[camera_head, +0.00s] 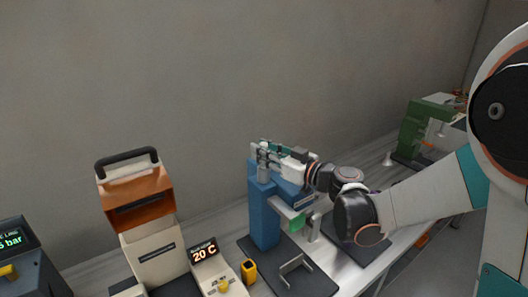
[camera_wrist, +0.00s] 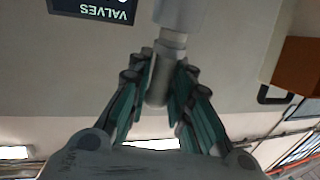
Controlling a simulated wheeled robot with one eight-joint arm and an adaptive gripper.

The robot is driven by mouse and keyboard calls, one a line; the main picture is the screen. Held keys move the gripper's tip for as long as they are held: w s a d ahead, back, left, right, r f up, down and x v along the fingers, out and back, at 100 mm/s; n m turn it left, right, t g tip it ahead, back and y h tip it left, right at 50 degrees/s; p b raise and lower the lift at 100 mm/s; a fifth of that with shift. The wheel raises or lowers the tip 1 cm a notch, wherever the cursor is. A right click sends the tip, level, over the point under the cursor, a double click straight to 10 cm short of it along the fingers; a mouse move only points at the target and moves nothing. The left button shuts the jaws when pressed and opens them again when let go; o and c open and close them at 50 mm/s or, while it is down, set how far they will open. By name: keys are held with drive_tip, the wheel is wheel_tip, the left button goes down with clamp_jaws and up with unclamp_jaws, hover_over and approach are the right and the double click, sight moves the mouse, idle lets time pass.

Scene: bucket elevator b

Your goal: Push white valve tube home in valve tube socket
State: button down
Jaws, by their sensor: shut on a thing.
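My gripper (camera_head: 266,153) is at the top of the blue stand (camera_head: 262,215), reaching in from the right. In the wrist view, which is upside down, my gripper (camera_wrist: 160,75) is shut on a pale grey-white tube (camera_wrist: 158,82), apparently the white valve tube. A wider pale grey cylinder (camera_wrist: 180,14) with a narrower collar is in line with the tube, on its lower side in the room; it looks like the valve tube socket. The tube meets the collar, but I cannot tell how deep it sits. In the head view, the fingers largely hide the tube.
An orange and cream machine (camera_head: 147,215) with a black handle stands to the left. A 20 C display box (camera_head: 205,262) and a yellow device (camera_head: 249,271) stand in front. A grey bracket (camera_head: 296,268) lies on a dark mat. A green machine (camera_head: 425,125) stands far right.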

drive_tip(key=shift+f+b, duration=0.5)
drive_tip(key=shift+f, duration=0.15)
drive_tip(key=c, duration=1.4)
unclamp_jaws()
drive_tip(key=shift+o, duration=0.2)
drive_tip(key=v, duration=1.2)
drive_tip(key=shift+a, duration=0.1)
